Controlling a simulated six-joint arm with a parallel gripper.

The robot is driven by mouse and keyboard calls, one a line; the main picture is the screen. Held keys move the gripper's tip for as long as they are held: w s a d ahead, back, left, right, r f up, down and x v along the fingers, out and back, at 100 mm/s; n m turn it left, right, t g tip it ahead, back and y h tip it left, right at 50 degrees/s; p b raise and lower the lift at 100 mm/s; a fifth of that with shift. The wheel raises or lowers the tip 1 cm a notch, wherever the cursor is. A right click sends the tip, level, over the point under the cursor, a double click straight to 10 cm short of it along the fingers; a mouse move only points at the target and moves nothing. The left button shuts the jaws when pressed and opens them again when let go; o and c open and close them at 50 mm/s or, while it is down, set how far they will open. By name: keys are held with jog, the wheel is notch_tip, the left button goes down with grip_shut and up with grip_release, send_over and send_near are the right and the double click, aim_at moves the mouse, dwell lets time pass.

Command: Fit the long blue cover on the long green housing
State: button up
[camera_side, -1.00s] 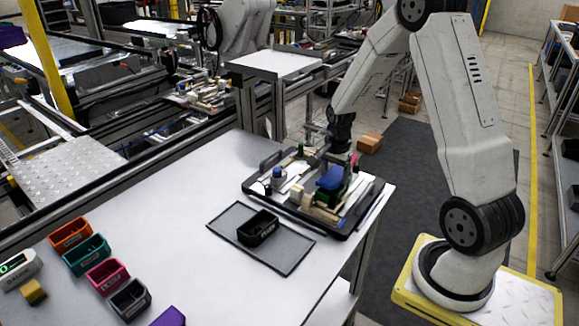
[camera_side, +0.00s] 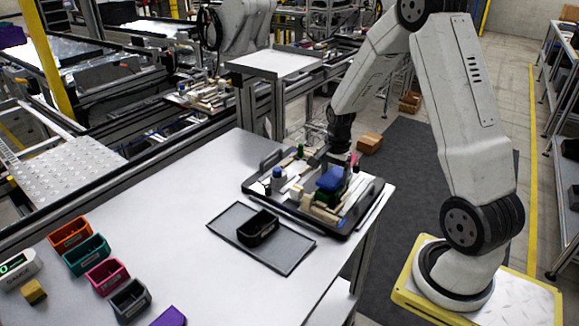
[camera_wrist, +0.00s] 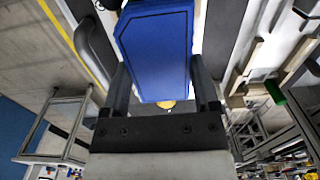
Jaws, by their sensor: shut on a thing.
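The blue cover (camera_side: 329,181) is between the two fingers of my gripper (camera_wrist: 161,88), which is shut on it. In the wrist view the cover (camera_wrist: 155,45) is a long blue block with its plain face towards the camera. In the side view it sits directly over the dark green housing (camera_side: 327,197) on the black tray. The housing is mostly hidden by the cover and nearby parts. I cannot tell whether the cover touches it or is seated. The housing is not clearly visible in the wrist view.
A dark bin (camera_side: 258,228) stands on a grey mat in front. Coloured bins (camera_side: 86,254) stand at the left; the table between is clear.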

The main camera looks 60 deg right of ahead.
aim_at(335, 175)
jog(key=shift+f, duration=0.65)
dwell(0.5)
jog(key=o, duration=1.1)
jog(key=shift+r, duration=0.15)
jog(key=shift+r, duration=3.75)
jog(key=s+a+n+t, duration=0.1)
jog(key=s+a+n, duration=0.1)
jog(key=a+n, duration=0.4)
jog(key=s+a+n, duration=0.2)
jog(key=a+n, duration=0.4)
jog(key=a, duration=0.2)
jog(key=s+a+n+t, duration=0.1)
jog(key=s+a+n, duration=0.1)
jog(key=a+n, duration=0.4)
jog(key=shift+a+f+t, duration=0.15)
jog(key=shift+a+t, duration=0.15)
jog(key=shift+a, duration=0.25)
